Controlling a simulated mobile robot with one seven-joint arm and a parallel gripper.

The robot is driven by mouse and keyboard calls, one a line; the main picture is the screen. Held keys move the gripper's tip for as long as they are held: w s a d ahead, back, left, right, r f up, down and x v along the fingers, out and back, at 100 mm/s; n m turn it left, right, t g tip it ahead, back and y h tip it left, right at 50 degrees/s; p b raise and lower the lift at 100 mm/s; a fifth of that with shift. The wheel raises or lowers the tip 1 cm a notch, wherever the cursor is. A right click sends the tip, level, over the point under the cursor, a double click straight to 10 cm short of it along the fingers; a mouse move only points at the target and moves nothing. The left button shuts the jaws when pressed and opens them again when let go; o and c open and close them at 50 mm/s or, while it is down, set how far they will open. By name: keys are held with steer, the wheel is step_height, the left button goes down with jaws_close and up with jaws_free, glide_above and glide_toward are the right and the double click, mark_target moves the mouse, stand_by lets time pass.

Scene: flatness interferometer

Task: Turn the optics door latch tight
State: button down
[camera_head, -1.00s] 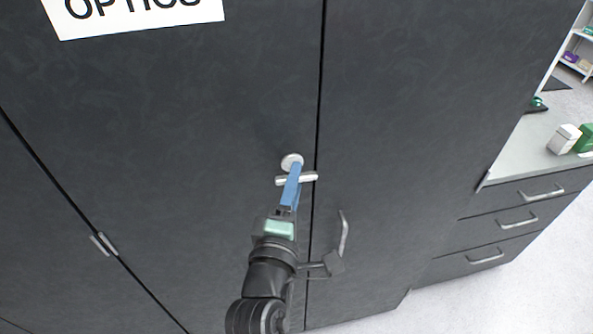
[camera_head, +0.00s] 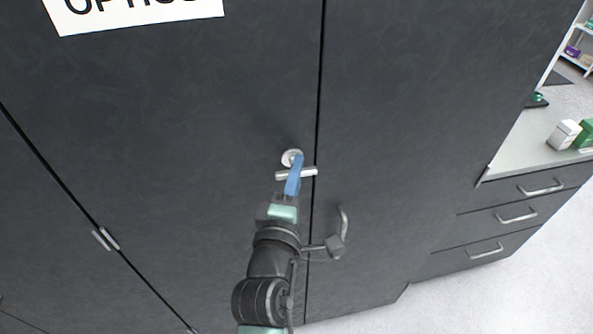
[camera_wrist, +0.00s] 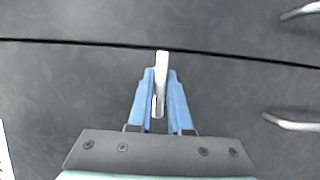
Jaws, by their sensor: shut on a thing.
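The optics door latch is a light metal bar handle (camera_head: 309,172) with a round plate (camera_head: 291,157) just above it, on the dark door (camera_head: 180,190) beside the vertical seam. In the head view the bar lies nearly level, its right end reaching to the seam. My gripper (camera_head: 294,178) has blue fingers that cross the bar and hide its middle. In the wrist view the latch bar (camera_wrist: 161,75) sits between the two blue fingertips (camera_wrist: 160,92), which are shut on it. The bar's far end reaches the seam there.
A white OPTICS sign (camera_head: 140,14) is above on the door. Metal handles (camera_wrist: 292,122) show at the right of the wrist view. Drawers (camera_head: 520,215) and a counter (camera_head: 520,150) with a white box (camera_head: 564,134) and a green box (camera_head: 586,134) stand at right.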

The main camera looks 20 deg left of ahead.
steer(key=shift+r+m+p, duration=0.1)
steer(key=shift+m+p, duration=0.2)
steer(key=shift+p, duration=0.2)
steer(key=shift+r+m+g+p, duration=0.15)
steer(key=shift+m+g+p, duration=0.3)
steer(key=shift+p, duration=0.35)
steer(key=m+p, duration=0.2)
steer(key=p, duration=0.1)
steer(key=shift+r+g, duration=0.1)
steer(key=shift+g, duration=0.25)
steer(key=m+g+p, duration=0.1)
steer(key=m+p, duration=0.2)
steer(key=m+g, duration=0.1)
steer(key=m+g+y+p, duration=0.1)
steer(key=m, duration=0.1)
steer(key=shift+f+y+p, duration=0.3)
steer(key=m+g+y+b, duration=0.1)
steer(key=m+y, duration=0.1)
steer(key=m, duration=0.1)
steer(key=shift+m+g, duration=0.25)
steer(key=shift+g, duration=0.05)
steer(key=c, duration=0.9)
jaws_free()
